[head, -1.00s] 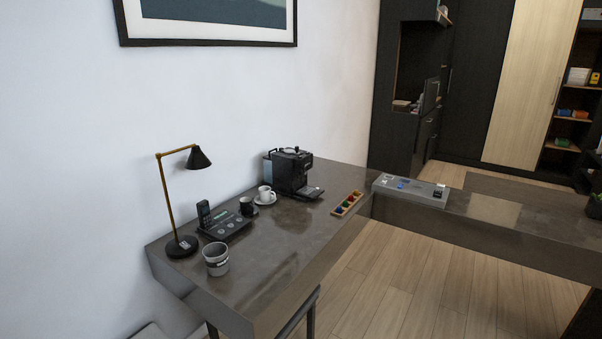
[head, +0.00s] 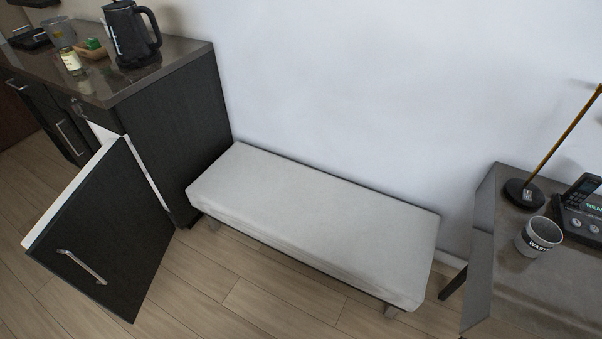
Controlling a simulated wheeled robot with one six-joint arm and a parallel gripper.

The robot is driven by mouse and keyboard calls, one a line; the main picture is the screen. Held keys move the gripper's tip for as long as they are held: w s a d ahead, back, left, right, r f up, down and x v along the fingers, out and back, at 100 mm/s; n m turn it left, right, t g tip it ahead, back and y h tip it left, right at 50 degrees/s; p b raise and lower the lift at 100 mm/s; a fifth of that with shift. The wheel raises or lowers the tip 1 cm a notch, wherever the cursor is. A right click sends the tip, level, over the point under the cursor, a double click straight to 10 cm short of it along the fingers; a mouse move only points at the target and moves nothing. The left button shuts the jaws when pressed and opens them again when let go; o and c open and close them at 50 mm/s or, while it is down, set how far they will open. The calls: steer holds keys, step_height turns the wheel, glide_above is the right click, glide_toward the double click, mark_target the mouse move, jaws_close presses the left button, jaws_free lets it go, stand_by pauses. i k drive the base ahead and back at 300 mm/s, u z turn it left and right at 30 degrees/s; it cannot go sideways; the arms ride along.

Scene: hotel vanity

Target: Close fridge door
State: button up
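The fridge door (head: 112,235) is a dark panel with a white inner edge and a metal bar handle (head: 82,267). It stands open at the lower left of the head view, swung out from the dark cabinet (head: 178,130). A narrow white strip of the fridge's inside (head: 104,133) shows behind it. The rest of the inside is hidden by the door and cabinet side. My gripper is not in view.
A padded white bench (head: 310,220) stands against the wall, right of the cabinet. A desk (head: 500,270) with a cup and lamp is at far right. A black kettle (head: 130,35) stands on the cabinet top. Wooden floor (head: 215,295) is free in front.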

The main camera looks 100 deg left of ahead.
mark_target(108, 235)
steer(key=u, duration=4.6)
steer(key=i, duration=0.45)
steer(key=k, duration=1.25)
steer(key=u, duration=0.7)
steer(key=i, duration=1.45)
steer(key=z, duration=0.4)
